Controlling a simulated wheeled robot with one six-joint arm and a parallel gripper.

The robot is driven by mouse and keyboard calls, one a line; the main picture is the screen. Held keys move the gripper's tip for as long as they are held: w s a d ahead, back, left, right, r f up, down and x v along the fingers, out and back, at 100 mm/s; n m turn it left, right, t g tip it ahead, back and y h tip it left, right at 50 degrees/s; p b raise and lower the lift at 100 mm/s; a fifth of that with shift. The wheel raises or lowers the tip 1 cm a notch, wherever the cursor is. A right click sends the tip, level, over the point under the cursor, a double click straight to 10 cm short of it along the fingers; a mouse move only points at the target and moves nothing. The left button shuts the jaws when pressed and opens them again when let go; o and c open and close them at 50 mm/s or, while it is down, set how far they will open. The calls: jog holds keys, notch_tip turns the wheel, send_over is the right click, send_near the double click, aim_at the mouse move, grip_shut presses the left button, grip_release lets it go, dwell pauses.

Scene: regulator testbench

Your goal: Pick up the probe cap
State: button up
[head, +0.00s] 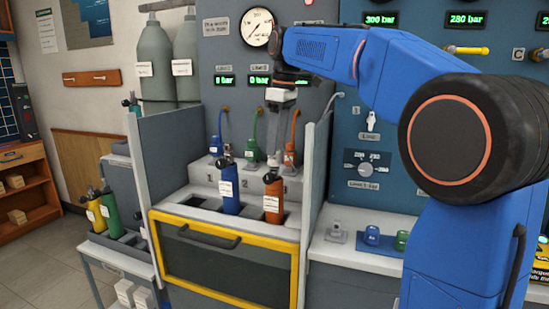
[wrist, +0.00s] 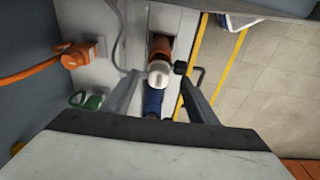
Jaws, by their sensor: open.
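I cannot tell for certain which thing is the probe cap. Small fittings stand on the right-hand counter: a grey one (head: 337,233), a blue one (head: 372,236) and a green one (head: 402,241). My gripper (head: 280,150) hangs above the bench bay, left of these fittings and apart from them. In the wrist view my gripper (wrist: 161,82) has its two fingers spread with nothing clearly held between them. Below the fingers show an orange cylinder (wrist: 160,48) with a pale rounded top and a blue cylinder (wrist: 153,102).
A blue cylinder (head: 229,188) and an orange one (head: 273,200) stand upright in the bench slots. Grey side panels (head: 317,160) flank the bay. A yellow-framed drawer (head: 220,262) is below. Coloured hoses hang behind. A side cart (head: 115,250) holds yellow and green cylinders.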

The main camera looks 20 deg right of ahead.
jog(key=shift+w+a+f, duration=0.15)
jog(key=shift+w+f, duration=0.05)
jog(key=shift+f, duration=0.7)
jog(key=shift+w+a+f, duration=0.15)
jog(key=shift+f, duration=0.75)
jog(key=shift+c, duration=0.7)
jog(key=c, duration=1.1)
notch_tip(320, 180, up, 10)
jog(key=shift+r, duration=0.1)
